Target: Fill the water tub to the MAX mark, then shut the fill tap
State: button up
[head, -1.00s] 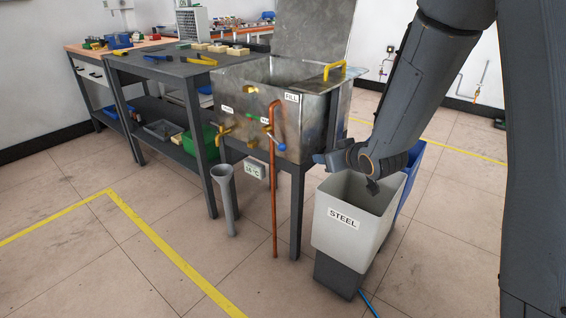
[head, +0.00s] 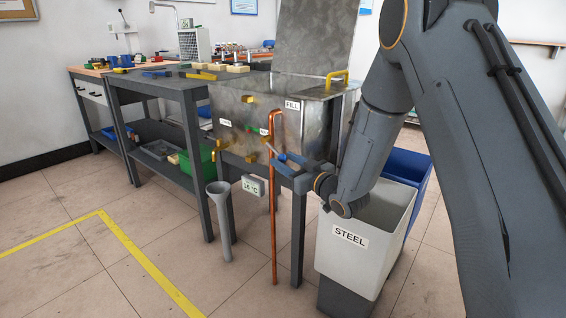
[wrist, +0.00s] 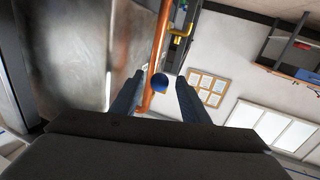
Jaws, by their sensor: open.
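The steel water tub (head: 255,98) stands centre in the head view, with a FILL label (head: 293,105) on its front. The water inside and the MAX mark cannot be made out. A copper pipe (head: 274,215) runs down its front. My gripper (head: 279,163) is open in front of the tub, close to the pipe. In the wrist view, the round blue end of the fill tap's lever (wrist: 160,82) shows between my open fingers (wrist: 160,90). I cannot tell if they touch it. The lever is largely hidden by my gripper in the head view.
A white STEEL bin (head: 345,265) stands below my arm, with a blue bin (head: 412,165) behind it. A grey funnel-topped pipe (head: 221,215) and a temperature display (head: 253,186) are left of the copper pipe. A workbench (head: 165,83) adjoins the tub. Floor at front left is clear.

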jog(key=shift+x, duration=0.95)
jog(key=shift+c, duration=0.3)
grip_shut()
jog(key=shift+d+r, duration=0.1)
jog(key=shift+d, duration=0.05)
